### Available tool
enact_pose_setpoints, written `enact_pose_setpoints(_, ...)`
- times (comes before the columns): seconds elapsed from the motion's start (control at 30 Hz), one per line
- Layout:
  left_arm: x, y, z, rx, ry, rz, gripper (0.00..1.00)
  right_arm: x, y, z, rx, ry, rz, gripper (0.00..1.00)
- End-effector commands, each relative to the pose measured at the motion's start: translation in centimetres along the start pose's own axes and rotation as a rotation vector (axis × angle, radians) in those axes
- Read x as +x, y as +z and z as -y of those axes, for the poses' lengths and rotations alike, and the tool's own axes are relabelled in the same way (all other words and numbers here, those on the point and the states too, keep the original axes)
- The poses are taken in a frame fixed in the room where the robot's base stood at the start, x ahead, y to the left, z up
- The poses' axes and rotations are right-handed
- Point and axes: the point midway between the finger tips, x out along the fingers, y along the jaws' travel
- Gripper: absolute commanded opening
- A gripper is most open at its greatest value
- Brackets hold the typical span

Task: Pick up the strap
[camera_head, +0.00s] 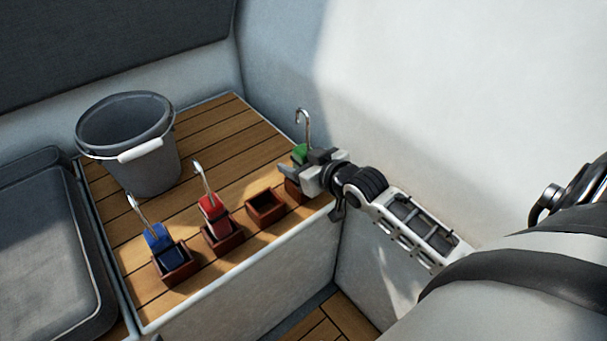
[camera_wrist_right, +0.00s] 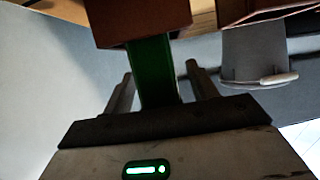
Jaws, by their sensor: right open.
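Three straps with metal hooks stand in small brown boxes on the wooden bench: a blue strap (camera_head: 158,237), a red strap (camera_head: 211,207) and a green strap (camera_head: 300,152). My right gripper (camera_head: 301,163) is at the green strap, at the right end of the row. In the right wrist view, the green strap (camera_wrist_right: 151,70) passes between the two open fingers (camera_wrist_right: 159,73), with a visible gap on each side. It hangs from a brown box (camera_wrist_right: 140,22) in that upside-down view. The green strap's box is mostly hidden by my gripper in the head view. My left gripper is out of view.
An empty brown box (camera_head: 265,208) stands between the red strap and my gripper. A grey bucket (camera_head: 145,165) with a white handle stands at the back left of the bench (camera_head: 215,127). A white wall (camera_head: 450,100) rises close behind my right arm.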

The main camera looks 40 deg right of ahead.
Motion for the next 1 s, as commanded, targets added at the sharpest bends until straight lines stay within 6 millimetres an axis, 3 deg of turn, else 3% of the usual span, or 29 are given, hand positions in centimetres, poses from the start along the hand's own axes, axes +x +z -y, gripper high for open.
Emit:
enact_pose_setpoints(0.27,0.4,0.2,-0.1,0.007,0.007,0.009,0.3,0.5,0.0,0.1,0.0,-0.001,0.001,0.58)
enact_pose_setpoints(0.5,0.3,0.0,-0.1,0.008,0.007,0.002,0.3,0.5,0.0,0.1,0.0,-0.001,0.001,0.01)
enact_pose_setpoints(0.77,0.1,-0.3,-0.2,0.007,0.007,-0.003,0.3,0.4,-0.4,0.1,0.0,-0.001,-0.003,0.01)
enact_pose_setpoints(1.0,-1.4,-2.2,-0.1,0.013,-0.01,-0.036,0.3,-1.1,-4.1,0.0,-0.002,-0.001,-0.007,0.01)
